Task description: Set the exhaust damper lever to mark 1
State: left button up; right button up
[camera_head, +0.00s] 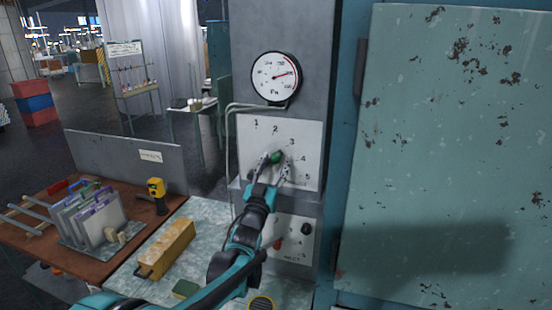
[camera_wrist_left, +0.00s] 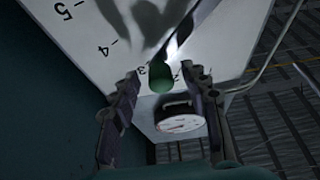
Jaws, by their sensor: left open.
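The exhaust damper lever has a green knob (camera_head: 277,156) and stands in front of a white marked plate (camera_head: 308,133) numbered 1 to 5. In the head view the knob appears below mark 2 and left of mark 3. In the left wrist view the green knob (camera_wrist_left: 160,79) appears near mark 3, and the lever's pale shaft runs up behind it. My left gripper (camera_head: 274,168) is open at the plate, its fingers apart on either side of the knob. In the left wrist view the open fingers (camera_wrist_left: 162,92) flank the knob with gaps. My right gripper is not visible.
A round pressure gauge (camera_head: 275,77) sits above the plate. A lower inlet panel (camera_head: 294,255) has a red knob (camera_head: 277,243) and a black knob (camera_head: 306,228). A large teal cabinet panel (camera_head: 440,150) stands right. A bench with a yellow box (camera_head: 166,248) lies left.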

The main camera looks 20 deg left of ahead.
pick_arm(q)
jog(key=shift+x, duration=0.85)
jog(key=shift+s+r, duration=0.1)
grip_shut()
jog(key=shift+a, duration=0.1)
jog(key=shift+a+r+n+y+p, duration=0.4)
jog(key=shift+a+r+n+y, duration=0.2)
jog(key=shift+n, duration=0.4)
jog(key=shift+a+r+n+g+y+p, duration=0.25)
jog(key=shift+a+r+n+y+p, duration=0.35)
jog(key=shift+a+n, duration=0.8)
jog(key=shift+a+r+n+g+y+p, duration=0.3)
jog(key=shift+a+n+y, duration=0.65)
jog(key=shift+n, duration=0.85)
jog(key=shift+a+r+n+g+y+p, duration=0.25)
jog(key=shift+a+r+n+y+p, duration=0.3)
jog(key=shift+a+n, duration=0.9)
jog(key=shift+d+f+n, duration=0.1)
jog(key=shift+d+n, duration=0.1)
jog(key=shift+n, duration=0.05)
